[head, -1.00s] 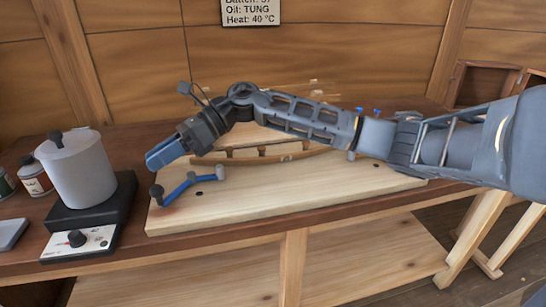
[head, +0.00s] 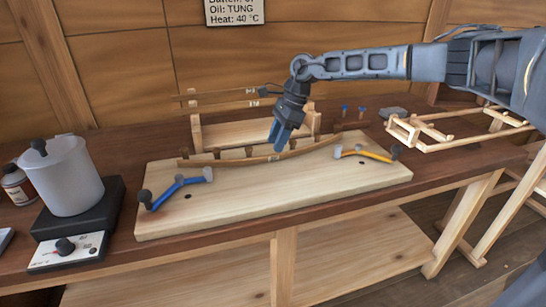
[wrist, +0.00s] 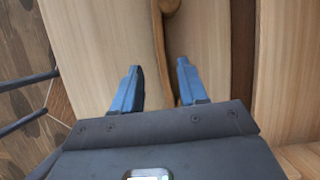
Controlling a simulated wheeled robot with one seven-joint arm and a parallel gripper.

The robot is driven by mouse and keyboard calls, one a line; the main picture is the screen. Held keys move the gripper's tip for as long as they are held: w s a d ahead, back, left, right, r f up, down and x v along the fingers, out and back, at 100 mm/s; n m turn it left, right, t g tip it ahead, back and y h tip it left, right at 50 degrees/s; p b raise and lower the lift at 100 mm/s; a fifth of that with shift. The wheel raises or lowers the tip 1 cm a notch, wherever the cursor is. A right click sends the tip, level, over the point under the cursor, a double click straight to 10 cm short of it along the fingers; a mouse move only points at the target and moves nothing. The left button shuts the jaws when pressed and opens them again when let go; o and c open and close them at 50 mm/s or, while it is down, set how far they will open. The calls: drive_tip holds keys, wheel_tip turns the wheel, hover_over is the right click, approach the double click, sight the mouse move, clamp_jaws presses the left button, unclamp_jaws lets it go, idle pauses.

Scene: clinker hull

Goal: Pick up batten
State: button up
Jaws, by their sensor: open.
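A long thin wooden batten (head: 222,162) lies bowed along the back of the pale board (head: 235,205), with a small light mark on it. My gripper (head: 281,136) points down over the right half of this batten, fingers apart and empty. In the wrist view, the blue fingertips (wrist: 160,70) stand either side of a thin wooden strip (wrist: 158,40), which seems to be the batten. The strip is nearer the right finger. How far the tips are above it I cannot tell. Two more thin strips (head: 225,94) with small tags rest on a wooden rack (head: 196,130) behind.
A blue-handled clamp (head: 180,186) sits at the board's left and a yellow-handled clamp (head: 365,154) at its right. A white pot (head: 68,178) on a hotplate (head: 75,240) stands left. A wooden frame (head: 440,135) lies right. The board's front is clear.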

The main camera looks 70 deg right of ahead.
sight(269, 155)
drive_tip(key=p+x, duration=0.1)
drive_tip(key=x, duration=0.3)
drive_tip(key=shift+w+a+f, duration=0.1)
drive_tip(key=shift+w+f, duration=0.1)
drive_tip(key=shift+c, duration=0.3)
clamp_jaws()
